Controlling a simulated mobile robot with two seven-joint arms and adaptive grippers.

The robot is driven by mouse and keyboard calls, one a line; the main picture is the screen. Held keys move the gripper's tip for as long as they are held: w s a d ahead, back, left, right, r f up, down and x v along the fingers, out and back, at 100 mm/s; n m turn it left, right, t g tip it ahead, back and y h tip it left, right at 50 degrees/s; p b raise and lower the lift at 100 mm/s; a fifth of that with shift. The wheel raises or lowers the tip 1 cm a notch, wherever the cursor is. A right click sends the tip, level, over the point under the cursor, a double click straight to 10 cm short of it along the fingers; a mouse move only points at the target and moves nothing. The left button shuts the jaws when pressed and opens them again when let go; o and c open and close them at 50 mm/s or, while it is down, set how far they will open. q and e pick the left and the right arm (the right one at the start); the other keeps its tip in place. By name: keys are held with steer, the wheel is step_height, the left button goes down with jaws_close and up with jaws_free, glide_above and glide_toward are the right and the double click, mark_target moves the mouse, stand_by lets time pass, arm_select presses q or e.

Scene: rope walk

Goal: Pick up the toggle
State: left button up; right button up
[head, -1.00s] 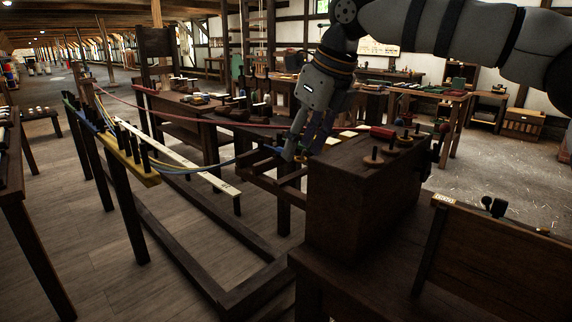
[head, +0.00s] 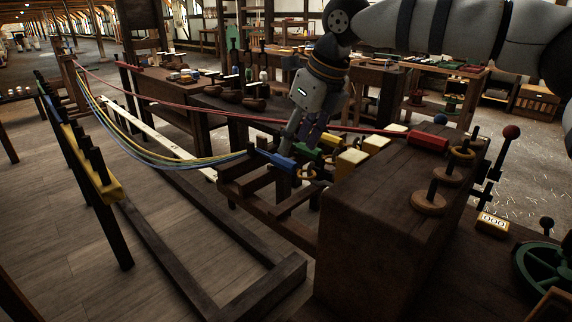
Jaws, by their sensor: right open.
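A blue toggle (head: 275,158) lies at the near end of the blue and yellow ropes, by a dark wooden rack (head: 238,188). A red toggle (head: 428,141) sits at the end of a red rope on top of the dark wooden block. A green piece (head: 308,154) shows just right of the blue toggle, partly hidden by my fingers. My right gripper (head: 299,146) is open and points down beside the blue toggle. One finger overlaps the toggle's right end in the picture; I cannot tell whether they touch. My left gripper is not in view.
The dark block (head: 385,225) with pegs and wooden rings stands right of the gripper. A yellow peg rail (head: 90,165) stands at the left. A lever with a red knob (head: 511,132) and a counter (head: 492,224) are at the right.

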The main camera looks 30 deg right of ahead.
mark_target(288, 160)
steer(key=x, duration=0.4)
steer(key=shift+a+f, duration=0.25)
steer(key=shift+f, duration=0.05)
steer(key=shift+w+f, duration=0.2)
steer(key=shift+f, duration=0.05)
steer(key=c, duration=1.1)
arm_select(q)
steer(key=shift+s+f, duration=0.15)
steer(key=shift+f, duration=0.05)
arm_select(e)
steer(key=shift+o, duration=0.2)
steer(key=shift+r, duration=0.2)
steer(key=shift+r, duration=0.3)
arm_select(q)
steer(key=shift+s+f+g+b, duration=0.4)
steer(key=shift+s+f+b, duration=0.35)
arm_select(e)
steer(key=d+r, duration=1.2)
steer(key=d, duration=0.2)
